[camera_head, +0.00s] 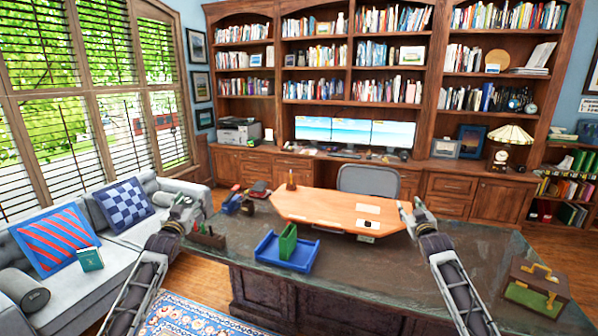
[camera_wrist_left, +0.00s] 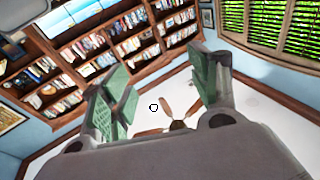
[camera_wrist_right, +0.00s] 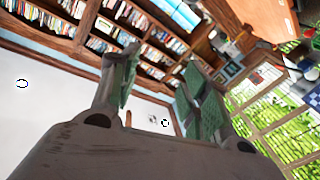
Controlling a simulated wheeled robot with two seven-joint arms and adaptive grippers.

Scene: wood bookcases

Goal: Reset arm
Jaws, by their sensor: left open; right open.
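My left gripper (camera_head: 186,208) is open and raised near the left end of the dark desk in the head view. Its two green-padded fingers stand apart with nothing between them in the left wrist view (camera_wrist_left: 160,85). My right gripper (camera_head: 412,210) is open and raised over the desk, right of the orange-brown wooden top, in the head view. Its fingers are apart and empty in the right wrist view (camera_wrist_right: 160,90). Both wrist cameras look up toward shelves and ceiling.
The dark desk (camera_head: 340,275) carries a blue tray (camera_head: 268,247) with a green block (camera_head: 288,241), a pen box (camera_head: 208,237) and a green-and-brown case (camera_head: 535,288). A grey sofa (camera_head: 118,255) stands left. A chair (camera_head: 368,180) is behind the desk.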

